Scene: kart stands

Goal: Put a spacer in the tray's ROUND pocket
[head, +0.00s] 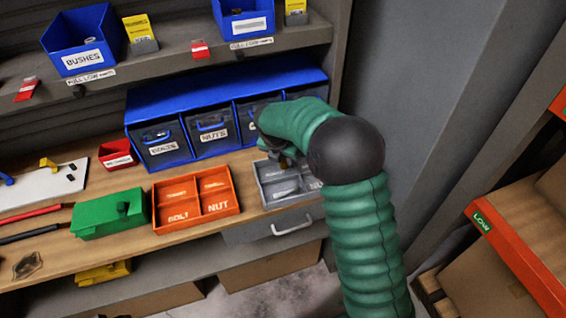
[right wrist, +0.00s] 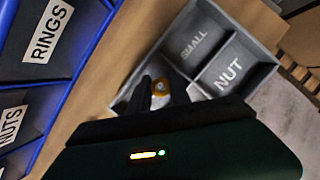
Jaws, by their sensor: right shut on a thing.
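In the head view my right gripper (head: 284,160) is at the same grey tray (head: 262,186), partly hidden by my green arm. An orange divided tray (head: 197,196) stands to its left, with labels BOLT and NUT. I cannot read a ROUND label on either tray. My left gripper is not in view.
Blue drawers (head: 166,147) stand behind the trays. A green box (head: 108,214), a small red bin (head: 117,154) and a white board (head: 40,186) are farther left on the wooden bench. Blue bins (head: 82,42) sit on the shelf above. An orange-edged rack (head: 520,255) stands at right.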

